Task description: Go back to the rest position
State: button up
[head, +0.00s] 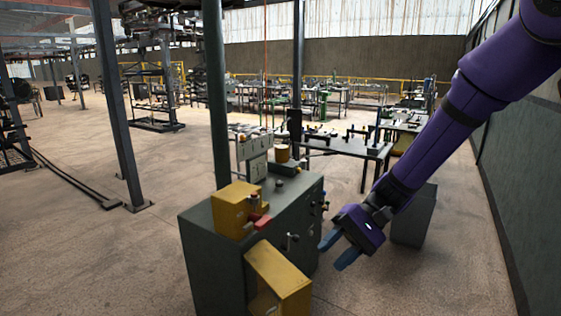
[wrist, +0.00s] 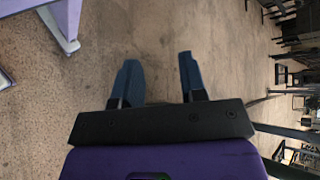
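My gripper (head: 335,250) hangs at the end of my purple arm on the right of the head view, pointing down and left. It is beside the right side of a dark green machine cabinet (head: 205,262); I cannot tell the exact gap. In the wrist view, the two blue fingers of my gripper (wrist: 160,80) stand apart with only bare floor showing between them. The gripper is open and empty.
The cabinet carries yellow boxes (head: 236,208) and a red part (head: 262,222). A dark box (head: 414,222) stands behind my arm. A wall (head: 520,190) runs along the right. Posts (head: 118,110) stand at left. Work tables (head: 350,148) lie beyond; open floor (head: 70,240) is at left.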

jog(key=s+d+r+n+t+h, duration=0.1)
jog(key=s+d+r+t+h, duration=0.9)
jog(key=s+d+r, duration=0.6)
jog(key=d+t, duration=0.1)
jog(key=d, duration=0.2)
jog(key=shift+s+d+r, duration=0.25)
jog(key=shift+r, duration=0.05)
jog(key=shift+c, duration=0.5)
dwell(1.0)
